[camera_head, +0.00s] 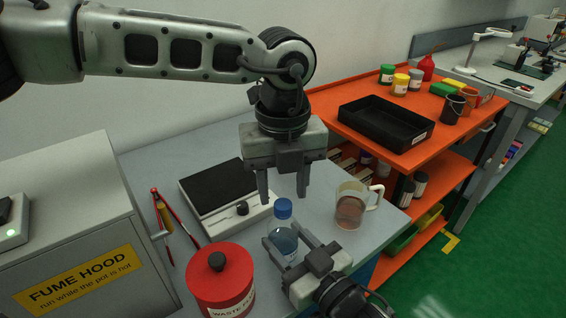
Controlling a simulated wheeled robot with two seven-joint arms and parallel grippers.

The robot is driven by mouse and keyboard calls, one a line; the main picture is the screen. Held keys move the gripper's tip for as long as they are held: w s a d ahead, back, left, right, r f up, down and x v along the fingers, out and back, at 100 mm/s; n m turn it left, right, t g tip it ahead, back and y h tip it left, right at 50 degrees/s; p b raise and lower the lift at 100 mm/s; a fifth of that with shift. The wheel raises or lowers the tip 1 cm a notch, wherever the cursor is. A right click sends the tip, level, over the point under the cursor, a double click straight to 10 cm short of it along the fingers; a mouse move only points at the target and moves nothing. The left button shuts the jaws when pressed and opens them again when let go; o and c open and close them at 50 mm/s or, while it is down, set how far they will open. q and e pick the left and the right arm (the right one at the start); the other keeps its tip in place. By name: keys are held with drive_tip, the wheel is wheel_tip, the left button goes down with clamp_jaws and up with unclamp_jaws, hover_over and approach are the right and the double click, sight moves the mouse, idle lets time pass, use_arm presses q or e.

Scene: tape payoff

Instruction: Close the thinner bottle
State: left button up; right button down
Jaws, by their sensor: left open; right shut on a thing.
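A small clear bluish bottle (284,246) stands upright on the grey bench, with a blue cap (283,208) at its top. The cap appears to sit on the neck; I cannot tell whether it is tight. My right gripper (284,237) is shut on the bottle's body, one finger on each side, and hides part of it. My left gripper (282,194) is open and points down just above the cap, its fingers apart on either side and not touching it.
A red waste pot (220,283) stands left of the bottle, and a glass mug (352,206) with brownish contents stands right. A scale-like device (213,187) lies behind. The fume hood cabinet (70,240) is at the left. An orange cart (350,122) holds a black tray (386,124).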

use_arm(q)
drive_tip(key=shift+f, duration=1.3)
clamp_jaws()
drive_tip(key=m, duration=0.4)
drive_tip(key=shift+m, duration=0.3)
drive_tip(key=m, duration=0.2)
drive_tip(key=shift+m, duration=0.4)
drive_tip(key=m, duration=0.4)
drive_tip(key=shift+m, duration=0.4)
drive_tip(key=m, duration=1.2)
drive_tip(key=shift+o, duration=0.8)
unclamp_jaws()
